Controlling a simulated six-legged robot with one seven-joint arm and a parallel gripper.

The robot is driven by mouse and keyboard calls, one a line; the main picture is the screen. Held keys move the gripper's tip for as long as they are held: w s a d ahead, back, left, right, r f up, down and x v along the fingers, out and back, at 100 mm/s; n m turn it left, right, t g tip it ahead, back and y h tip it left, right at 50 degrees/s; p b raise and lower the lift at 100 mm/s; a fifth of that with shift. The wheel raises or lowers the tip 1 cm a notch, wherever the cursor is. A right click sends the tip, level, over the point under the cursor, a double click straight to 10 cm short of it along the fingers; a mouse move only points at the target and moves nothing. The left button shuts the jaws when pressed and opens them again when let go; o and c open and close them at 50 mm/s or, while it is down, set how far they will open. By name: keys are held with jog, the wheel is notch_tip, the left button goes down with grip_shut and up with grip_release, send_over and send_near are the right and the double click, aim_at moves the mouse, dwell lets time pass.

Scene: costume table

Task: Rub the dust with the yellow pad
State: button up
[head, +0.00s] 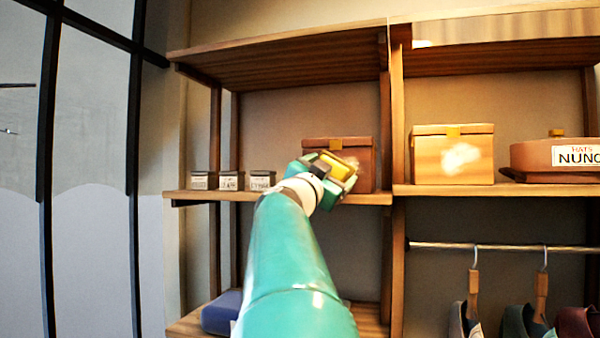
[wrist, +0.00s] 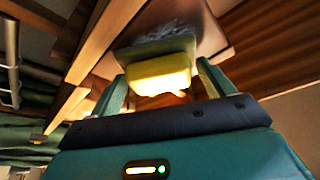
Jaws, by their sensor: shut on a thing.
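The yellow pad (head: 342,167) is held in my gripper (head: 330,174) in front of a brown box on the left shelf. In the wrist view the yellow pad (wrist: 162,73) sits between the two fingers of my gripper (wrist: 160,82), with a grey layer on its far side. A speckled pale grey patch of dust (wrist: 166,30) shows on the box face just beyond the pad. I cannot tell whether the pad touches it. The brown box (head: 362,150) is partly hidden by my gripper. A whitish patch (head: 460,157) also marks the front of the pale wooden box (head: 427,160).
Several small labelled boxes (head: 231,181) stand left of my gripper on the same shelf. A shelf upright (head: 397,110) separates the two bays. A reddish-brown case (head: 535,160) sits at the right. Below it, clothes hang from a rail (head: 500,248). A blue item (head: 220,312) lies low down.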

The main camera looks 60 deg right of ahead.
jog(key=shift+s+d, duration=0.2)
jog(key=shift+s, duration=0.85)
jog(key=shift+s+d, duration=0.2)
jog(key=shift+s, duration=0.85)
jog(key=shift+s+d, duration=0.2)
jog(key=shift+s, duration=0.85)
jog(key=shift+w, duration=0.15)
jog(key=w+a, duration=0.1)
jog(key=w, duration=1)
jog(key=shift+a, duration=0.4)
jog(key=shift+a, duration=0.1)
jog(key=shift+s+a, duration=0.2)
jog(key=shift+a, duration=1.25)
jog(key=shift+s+a, duration=0.2)
jog(key=shift+a, duration=1.2)
jog(key=shift+a, duration=0.15)
